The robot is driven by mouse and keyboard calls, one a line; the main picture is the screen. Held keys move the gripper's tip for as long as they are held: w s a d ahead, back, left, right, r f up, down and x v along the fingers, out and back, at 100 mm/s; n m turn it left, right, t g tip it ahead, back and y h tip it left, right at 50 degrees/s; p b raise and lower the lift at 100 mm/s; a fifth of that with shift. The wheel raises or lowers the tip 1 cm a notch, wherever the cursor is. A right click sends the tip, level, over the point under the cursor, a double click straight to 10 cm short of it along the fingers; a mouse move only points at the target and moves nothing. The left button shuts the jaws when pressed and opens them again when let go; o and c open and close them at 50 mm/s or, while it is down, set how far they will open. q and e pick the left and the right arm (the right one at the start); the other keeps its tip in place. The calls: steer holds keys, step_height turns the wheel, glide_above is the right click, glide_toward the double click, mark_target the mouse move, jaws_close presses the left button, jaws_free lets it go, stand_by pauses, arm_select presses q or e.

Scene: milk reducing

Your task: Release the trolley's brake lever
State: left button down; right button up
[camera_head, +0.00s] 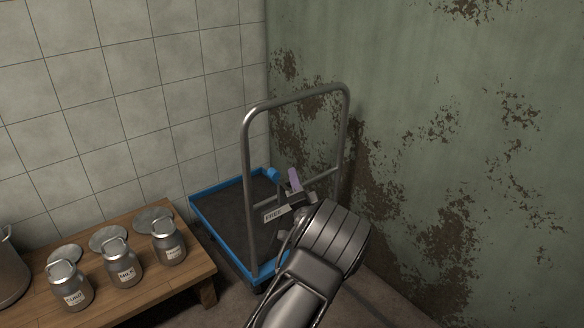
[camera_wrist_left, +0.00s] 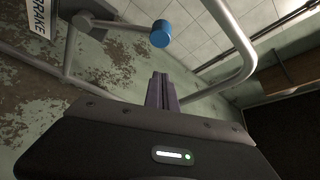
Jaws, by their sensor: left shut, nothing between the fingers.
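The trolley (camera_head: 194,208) has a blue-edged dark platform and an upright grey tube handle (camera_head: 246,150). The brake lever's blue knob (camera_head: 272,174) shows beside the handle; in the left wrist view the knob (camera_wrist_left: 162,33) sits on the end of a grey rod (camera_wrist_left: 115,24). My left gripper (camera_head: 294,178) has purplish fingers, shut and empty, near the handle. In the left wrist view its fingertips (camera_wrist_left: 160,78) point toward the knob, with a visible gap between them. My wrist hides part of the trolley's near side. My right gripper is not in view.
A "FREE" sign (camera_head: 274,213) and a "BRAKE" sign (camera_wrist_left: 38,22) are by the handle. A peeling green wall (camera_head: 420,130) stands close to the right. A wooden bench (camera_head: 190,262) with several labelled milk cans (camera_head: 122,265) stands at left.

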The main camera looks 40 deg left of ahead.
arm_select(q)
steer(key=v, duration=0.5)
steer(key=shift+w+d+f, duration=0.2)
steer(key=shift+w+f, duration=0.05)
steer(key=shift+w, duration=0.1)
